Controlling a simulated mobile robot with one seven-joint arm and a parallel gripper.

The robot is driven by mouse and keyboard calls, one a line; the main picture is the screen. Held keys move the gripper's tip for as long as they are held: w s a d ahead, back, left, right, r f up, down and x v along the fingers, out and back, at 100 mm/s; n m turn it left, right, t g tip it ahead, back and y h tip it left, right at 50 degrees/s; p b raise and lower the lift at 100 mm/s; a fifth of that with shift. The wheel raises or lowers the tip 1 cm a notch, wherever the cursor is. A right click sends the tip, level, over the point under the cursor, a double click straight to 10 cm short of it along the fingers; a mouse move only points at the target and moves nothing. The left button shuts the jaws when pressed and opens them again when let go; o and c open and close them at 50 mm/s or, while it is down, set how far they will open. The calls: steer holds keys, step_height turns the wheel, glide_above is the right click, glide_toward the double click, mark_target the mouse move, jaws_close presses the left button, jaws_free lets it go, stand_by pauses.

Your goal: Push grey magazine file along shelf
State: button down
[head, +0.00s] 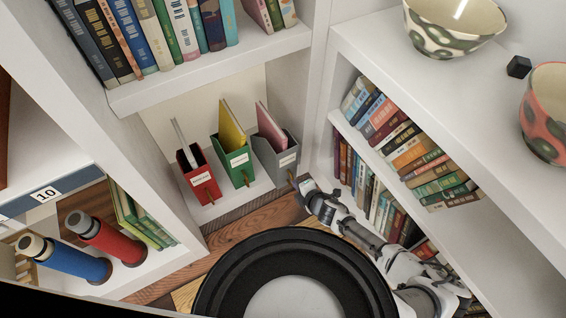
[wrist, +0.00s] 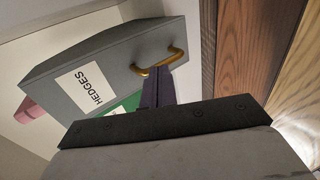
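The grey magazine file (head: 277,160) stands upright at the right end of a row of three on the low shelf, with a pink item in it. In the wrist view the grey file (wrist: 130,60) shows its HEDGES label and a brass handle (wrist: 160,62). My gripper (head: 303,186) is low at the front right of the grey file. In the wrist view its dark fingers (wrist: 157,76) are together, their tips by the handle; I cannot tell whether they touch it. The green file (head: 234,158) stands left of the grey one.
The red file (head: 198,176) stands left of the green one, with a gap between them. The shelf (head: 222,208) has a side wall at each end. A bookcase (head: 345,85) with books stands close on the right, with bowls on top. Two flasks (head: 105,238) stand at lower left.

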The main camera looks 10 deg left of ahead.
steer(key=w+a, duration=0.4)
steer(key=w, duration=0.2)
steer(key=shift+a+b, duration=0.3)
stand_by(2.1)
steer(key=shift+s+d+p, duration=0.45)
steer(key=shift+s+d, duration=0.15)
steer(key=shift+s, duration=0.2)
steer(key=shift+s+d+p, duration=0.4)
steer(key=shift+s+d, duration=0.2)
steer(key=shift+s, duration=0.2)
steer(key=shift+r, duration=0.1)
